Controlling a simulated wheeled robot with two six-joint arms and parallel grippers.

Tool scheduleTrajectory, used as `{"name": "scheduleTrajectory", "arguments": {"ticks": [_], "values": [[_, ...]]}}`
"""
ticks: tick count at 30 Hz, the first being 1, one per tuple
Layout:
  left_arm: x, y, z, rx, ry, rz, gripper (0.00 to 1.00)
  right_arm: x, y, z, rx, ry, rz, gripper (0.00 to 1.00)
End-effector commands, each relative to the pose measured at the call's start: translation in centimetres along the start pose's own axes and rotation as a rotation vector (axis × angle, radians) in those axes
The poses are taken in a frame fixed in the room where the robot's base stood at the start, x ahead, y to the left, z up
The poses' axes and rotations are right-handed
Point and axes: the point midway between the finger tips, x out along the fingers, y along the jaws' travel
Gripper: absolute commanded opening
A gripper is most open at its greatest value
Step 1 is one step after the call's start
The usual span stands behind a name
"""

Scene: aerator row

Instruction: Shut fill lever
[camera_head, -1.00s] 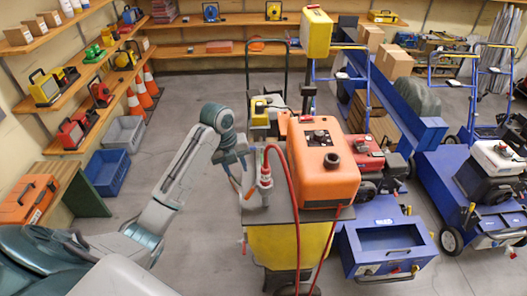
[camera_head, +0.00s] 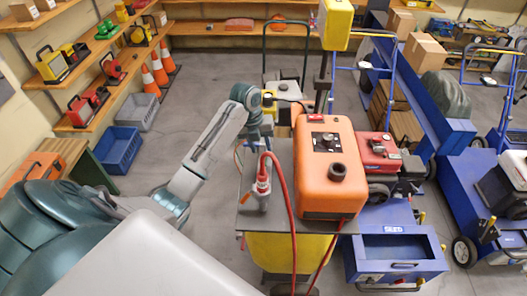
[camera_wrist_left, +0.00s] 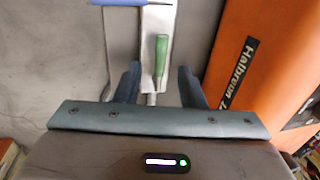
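The fill lever appears to be the green-handled lever (camera_wrist_left: 161,55) in the left wrist view, in front of a pale plate beside the orange tank (camera_wrist_left: 258,70). My left gripper (camera_wrist_left: 158,75) is open, with its two fingers on either side of the lever's line. I cannot tell whether they touch it. In the head view the orange tank (camera_head: 325,165) stands on the machine, and my left gripper (camera_head: 262,130) is at its left far side, its fingers hard to make out. The lever cannot be made out there. My right gripper is not in view.
A red hose (camera_head: 288,205) rises from a fitting (camera_head: 263,185) on the machine's dark deck (camera_head: 262,222), close to my left arm. A blue machine (camera_head: 395,250) stands to the right. Open floor (camera_head: 205,75) lies behind, with cones (camera_head: 155,75) and blue bin (camera_head: 118,148) at left.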

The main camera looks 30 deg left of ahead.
Motion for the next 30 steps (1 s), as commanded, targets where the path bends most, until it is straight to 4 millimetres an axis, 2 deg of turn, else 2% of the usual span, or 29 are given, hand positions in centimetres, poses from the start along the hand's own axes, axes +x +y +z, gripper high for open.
{"name": "scheduleTrajectory", "arguments": {"ticks": [1,9,19,20,25,30], "values": [[0.6,-0.1,-0.1,-0.001,0.004,-0.001,0.36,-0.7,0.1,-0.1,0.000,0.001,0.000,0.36],[3.9,0.0,0.0,-0.001,0.000,0.000,0.36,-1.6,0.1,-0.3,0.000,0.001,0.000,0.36],[4.4,0.0,0.0,0.001,-0.001,0.000,0.36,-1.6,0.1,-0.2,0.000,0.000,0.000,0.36],[4.4,0.0,0.0,0.001,-0.001,0.000,0.32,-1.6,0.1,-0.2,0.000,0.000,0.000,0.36],[4.4,0.0,0.0,0.000,-0.001,0.000,0.00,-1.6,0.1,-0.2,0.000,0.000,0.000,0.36],[4.3,0.0,0.0,0.000,-0.001,0.000,0.00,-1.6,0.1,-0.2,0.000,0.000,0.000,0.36]]}}
